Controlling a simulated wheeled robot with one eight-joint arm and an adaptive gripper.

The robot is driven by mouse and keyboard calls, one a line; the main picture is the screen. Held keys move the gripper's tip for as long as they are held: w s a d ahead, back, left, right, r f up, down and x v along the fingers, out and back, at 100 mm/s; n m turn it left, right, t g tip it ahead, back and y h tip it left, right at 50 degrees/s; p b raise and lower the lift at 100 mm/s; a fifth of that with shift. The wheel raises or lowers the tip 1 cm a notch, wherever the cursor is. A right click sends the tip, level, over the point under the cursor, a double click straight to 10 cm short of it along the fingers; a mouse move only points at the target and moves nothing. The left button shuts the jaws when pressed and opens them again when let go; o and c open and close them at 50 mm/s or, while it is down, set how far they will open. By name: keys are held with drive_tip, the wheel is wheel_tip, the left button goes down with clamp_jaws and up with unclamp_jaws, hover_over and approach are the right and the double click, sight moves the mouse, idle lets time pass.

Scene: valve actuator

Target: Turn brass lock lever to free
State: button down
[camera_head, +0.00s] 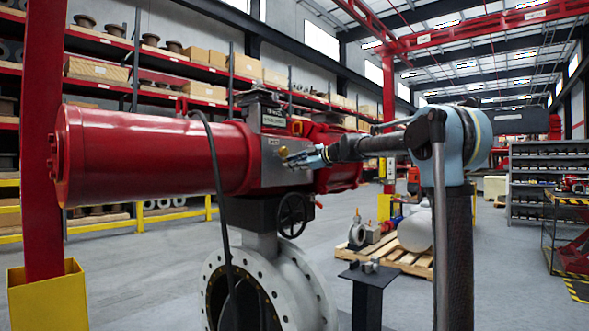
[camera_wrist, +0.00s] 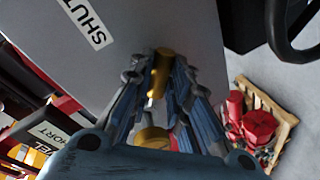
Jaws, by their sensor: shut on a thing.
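The brass lock lever (camera_wrist: 159,75) is between my gripper's fingertips in the wrist view, against the grey face of the actuator's centre housing. A round brass part (camera_wrist: 152,137) shows nearer the palm. My gripper (camera_wrist: 160,92) is shut on the lever. In the head view my gripper (camera_head: 294,158) reaches in from the right to the housing (camera_head: 272,150) of the red actuator (camera_head: 150,152). A small brass spot (camera_head: 283,152) shows at the fingertips; the rest of the lever is hidden there. A white label (camera_wrist: 84,22) reading "SHUT" is on the housing, left of the lever.
A black handwheel (camera_head: 292,214) sits below the housing, above the grey flanged valve (camera_head: 285,285). A black cable (camera_head: 215,170) hangs in front of the red cylinder. A dark stand (camera_head: 368,285) and a loaded pallet (camera_head: 410,260) are to the right. Grey floor beyond is open.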

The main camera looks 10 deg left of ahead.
drive_tip(key=shift+w, duration=0.1)
drive_tip(key=c, duration=1.5)
unclamp_jaws()
drive_tip(key=shift+w, duration=0.1)
drive_tip(key=v, duration=1.2)
drive_tip(key=shift+f, duration=0.1)
drive_tip(key=s+d+f+m+g+h, duration=0.1)
drive_tip(key=s+d+f+m+h, duration=0.4)
drive_tip(key=s+f, duration=0.9)
drive_tip(key=s+d+f+m+g+h, duration=0.1)
drive_tip(key=s+d+f+m+h, duration=0.3)
drive_tip(key=s+d+f+m, duration=0.7)
drive_tip(key=s+d+f+m+g+h, duration=0.1)
drive_tip(key=s+d+f+m+h, duration=0.4)
drive_tip(key=s+d+f, duration=0.8)
drive_tip(key=shift+s+d+f+m+h, duration=0.1)
drive_tip(key=shift+s+f+m, duration=0.6)
drive_tip(key=shift+f, duration=1.75)
drive_tip(key=shift+s+d+f+m+h, duration=0.1)
drive_tip(key=shift+s+f+m, duration=0.15)
drive_tip(key=shift+s+f, duration=1.55)
drive_tip(key=shift+s+d+f+m+h, duration=0.1)
drive_tip(key=shift+s+f+m, duration=0.25)
drive_tip(key=shift+f, duration=2.8)
